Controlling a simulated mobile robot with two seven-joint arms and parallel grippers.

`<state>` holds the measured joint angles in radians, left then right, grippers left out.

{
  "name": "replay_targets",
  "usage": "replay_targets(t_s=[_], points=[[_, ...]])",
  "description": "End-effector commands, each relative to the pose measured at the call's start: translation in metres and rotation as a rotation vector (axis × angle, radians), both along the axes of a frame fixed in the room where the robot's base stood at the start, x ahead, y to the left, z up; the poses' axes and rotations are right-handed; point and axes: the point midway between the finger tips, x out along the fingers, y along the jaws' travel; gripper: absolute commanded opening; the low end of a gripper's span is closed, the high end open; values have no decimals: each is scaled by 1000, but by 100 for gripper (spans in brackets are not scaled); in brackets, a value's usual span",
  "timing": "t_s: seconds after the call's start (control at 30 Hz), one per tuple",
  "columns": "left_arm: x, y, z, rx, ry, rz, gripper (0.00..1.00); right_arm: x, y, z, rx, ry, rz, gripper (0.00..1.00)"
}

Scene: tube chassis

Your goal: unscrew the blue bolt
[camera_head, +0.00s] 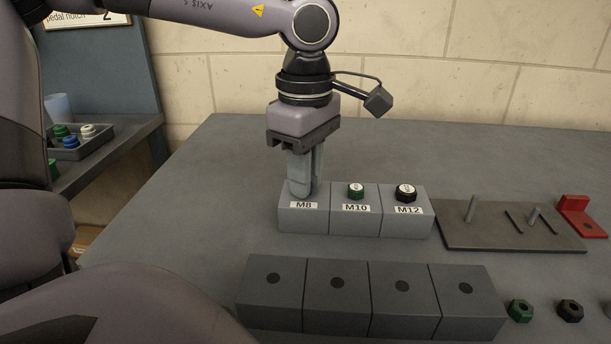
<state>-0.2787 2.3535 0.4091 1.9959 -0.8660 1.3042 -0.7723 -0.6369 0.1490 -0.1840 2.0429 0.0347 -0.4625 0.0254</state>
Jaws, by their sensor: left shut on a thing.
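My left gripper (305,186) points straight down over the block labelled M8 (303,220), at the left end of a row of three light grey blocks. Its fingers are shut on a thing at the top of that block. The fingers hide it, so I see no blue there; by its place I take it for the blue bolt. A green bolt (355,191) stands in the M10 block (355,222) and a black bolt (405,192) in the M12 block (407,223). My right gripper is out of view.
Dark grey blocks with holes (338,300) stand in front. Green (520,309) and black (570,309) nuts lie at the front right. A plate with pegs (500,238) and a red bracket (581,214) are at the right. A side tray (82,150) holds coloured parts. The table behind the blocks is clear.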

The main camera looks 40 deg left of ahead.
Motion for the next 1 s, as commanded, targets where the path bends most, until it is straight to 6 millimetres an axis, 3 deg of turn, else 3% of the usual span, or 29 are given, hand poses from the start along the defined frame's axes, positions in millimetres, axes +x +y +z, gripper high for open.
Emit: replay_targets(t_s=[0.23, 0.67, 1.0], points=[[-1, 0, -4, 1, 6, 260, 0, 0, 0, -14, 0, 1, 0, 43], [-2, 0, -4, 1, 9, 331, 0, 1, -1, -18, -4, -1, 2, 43], [-2, 1, -4, 6, 6, 708, 0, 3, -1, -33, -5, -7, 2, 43]])
